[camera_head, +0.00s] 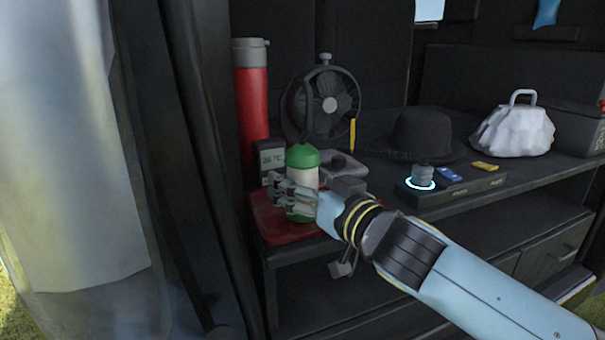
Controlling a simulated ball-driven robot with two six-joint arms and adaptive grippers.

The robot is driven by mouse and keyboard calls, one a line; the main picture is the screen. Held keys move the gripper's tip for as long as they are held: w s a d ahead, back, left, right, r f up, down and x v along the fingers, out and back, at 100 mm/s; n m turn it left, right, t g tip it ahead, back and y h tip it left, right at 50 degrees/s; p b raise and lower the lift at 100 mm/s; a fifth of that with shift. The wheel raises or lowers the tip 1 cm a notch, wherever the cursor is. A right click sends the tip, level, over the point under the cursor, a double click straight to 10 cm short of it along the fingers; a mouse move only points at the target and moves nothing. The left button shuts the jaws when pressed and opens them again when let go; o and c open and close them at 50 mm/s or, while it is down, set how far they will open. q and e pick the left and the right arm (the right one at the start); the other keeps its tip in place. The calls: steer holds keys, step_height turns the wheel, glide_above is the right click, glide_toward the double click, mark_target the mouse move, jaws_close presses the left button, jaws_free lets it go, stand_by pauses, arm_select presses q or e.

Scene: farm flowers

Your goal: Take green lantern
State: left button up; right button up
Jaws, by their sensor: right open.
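The green lantern (303,158) has a green domed top and a pale middle. It stands upright on a red mat (277,228) at the left end of the dark shelf. My right gripper (287,197) reaches in from the lower right, with its open fingers at the lantern's lower part. The fingers and hand cover part of the lantern's base, and I cannot tell whether they touch it. My left gripper is not in view.
A red flask (252,100), a small thermometer display (271,160) and a black fan (328,103) stand close behind the lantern. A black hat (422,137), a white bag (516,130) and a dark tray (455,187) are farther right. A dark curtain (190,170) borders the left.

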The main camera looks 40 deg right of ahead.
steer(key=shift+w, duration=0.15)
steer(key=c, duration=1.5)
